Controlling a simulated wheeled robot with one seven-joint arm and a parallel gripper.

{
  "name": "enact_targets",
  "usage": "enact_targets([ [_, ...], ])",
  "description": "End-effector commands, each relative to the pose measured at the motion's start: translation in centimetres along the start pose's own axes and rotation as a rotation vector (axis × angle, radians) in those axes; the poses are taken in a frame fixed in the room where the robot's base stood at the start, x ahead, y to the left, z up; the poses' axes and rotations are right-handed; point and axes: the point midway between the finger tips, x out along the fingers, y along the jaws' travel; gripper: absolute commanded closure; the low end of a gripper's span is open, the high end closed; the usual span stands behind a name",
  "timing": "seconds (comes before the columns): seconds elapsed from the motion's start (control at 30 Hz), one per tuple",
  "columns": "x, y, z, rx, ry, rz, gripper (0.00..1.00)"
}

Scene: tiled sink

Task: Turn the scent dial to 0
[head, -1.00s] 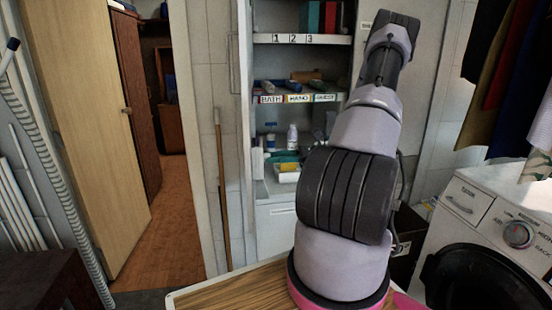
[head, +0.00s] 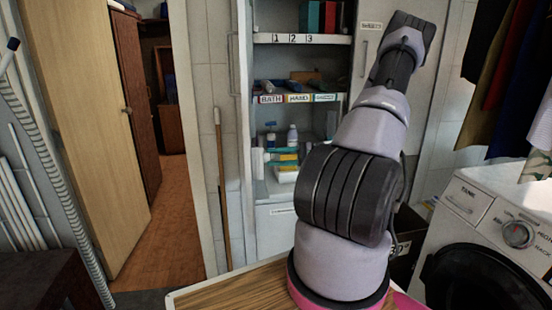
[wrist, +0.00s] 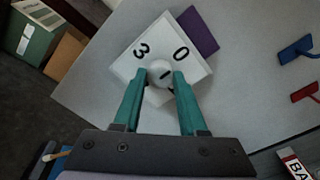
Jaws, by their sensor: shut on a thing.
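The scent dial shows in the wrist view as a white square plate (wrist: 150,50) with a black 3 and 0 near its upper corners. A round pale knob (wrist: 161,72) with a short dark mark stands at its middle. Which number the mark points to is not clear. My gripper (wrist: 164,82) has its two green fingers on either side of the knob and is shut on it. Part of the plate is hidden behind the fingers. In the head view my arm hides the gripper, and the dial is not seen.
In the wrist view, a purple patch (wrist: 199,30) lies by the plate, with a blue hook (wrist: 296,49) and a red hook (wrist: 295,98) to the right. In the head view, a washing machine (head: 490,250) stands right, shelves (head: 300,38) behind, and an open door (head: 85,130) left.

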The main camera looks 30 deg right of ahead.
Motion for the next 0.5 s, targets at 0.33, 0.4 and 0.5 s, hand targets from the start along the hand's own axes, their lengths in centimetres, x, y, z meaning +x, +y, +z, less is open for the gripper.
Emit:
enact_targets([
  [0.33,0.00,0.06,0.00,-0.044,0.001,0.000,1.00],
  [0.4,0.00,0.07,0.00,-0.045,0.001,0.000,1.00],
  [0.5,0.00,0.07,0.00,-0.044,0.001,0.000,1.00],
])
